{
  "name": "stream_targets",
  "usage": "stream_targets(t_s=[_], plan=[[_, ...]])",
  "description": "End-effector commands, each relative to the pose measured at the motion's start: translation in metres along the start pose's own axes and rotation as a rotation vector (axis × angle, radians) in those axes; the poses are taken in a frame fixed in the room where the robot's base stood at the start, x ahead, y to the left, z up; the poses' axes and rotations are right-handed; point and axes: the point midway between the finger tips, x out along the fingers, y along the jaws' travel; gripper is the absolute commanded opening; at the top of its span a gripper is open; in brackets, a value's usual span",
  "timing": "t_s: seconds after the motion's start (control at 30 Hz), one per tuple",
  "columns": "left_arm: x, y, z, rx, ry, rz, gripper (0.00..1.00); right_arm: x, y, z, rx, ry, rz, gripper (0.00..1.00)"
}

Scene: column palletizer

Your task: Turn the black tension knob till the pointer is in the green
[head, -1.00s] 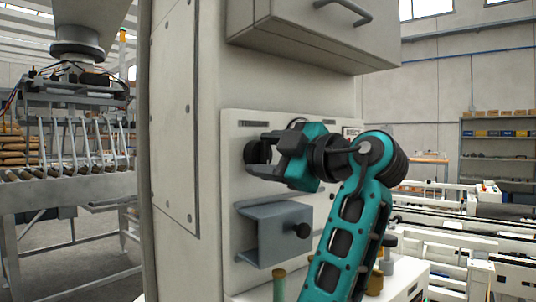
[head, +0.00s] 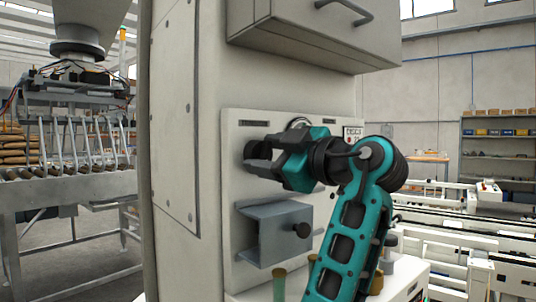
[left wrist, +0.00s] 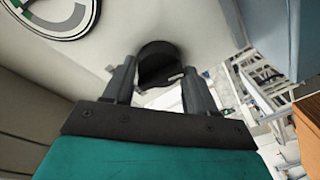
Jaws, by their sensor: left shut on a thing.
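The black tension knob (left wrist: 157,58) sits on the pale panel (head: 236,192). In the left wrist view it is between the two fingers of my left gripper (left wrist: 158,82). In the head view my left gripper (head: 256,158) is shut on the knob, and its fingers and wrist hide most of it. A round gauge (left wrist: 62,12) with a white face and a green arc shows at the upper left of the left wrist view, cut by the frame edge. I cannot clearly tell where its pointer stands. In the head view the gauge is mostly hidden behind my gripper. My right gripper is not in view.
A grey box with a handle (head: 344,8) overhangs above. A green-topped post (head: 279,276) stands below. Conveyors (head: 470,225) lie at the right.

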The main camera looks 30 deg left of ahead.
Motion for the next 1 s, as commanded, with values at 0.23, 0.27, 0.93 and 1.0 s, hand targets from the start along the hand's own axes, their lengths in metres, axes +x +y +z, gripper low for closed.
stream_targets(t_s=[0.23,0.27,0.93,1.0], plan=[[0.000,0.002,-0.002,-0.004,0.002,0.008,0.76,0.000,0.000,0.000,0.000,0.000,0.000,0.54],[0.000,0.002,-0.002,-0.004,0.002,0.007,0.78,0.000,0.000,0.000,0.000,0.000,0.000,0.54],[-0.073,0.002,-0.001,-0.001,-0.002,0.008,0.78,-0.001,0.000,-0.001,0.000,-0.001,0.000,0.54],[-0.088,0.002,-0.001,-0.002,-0.001,0.008,0.78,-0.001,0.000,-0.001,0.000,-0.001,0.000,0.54]])
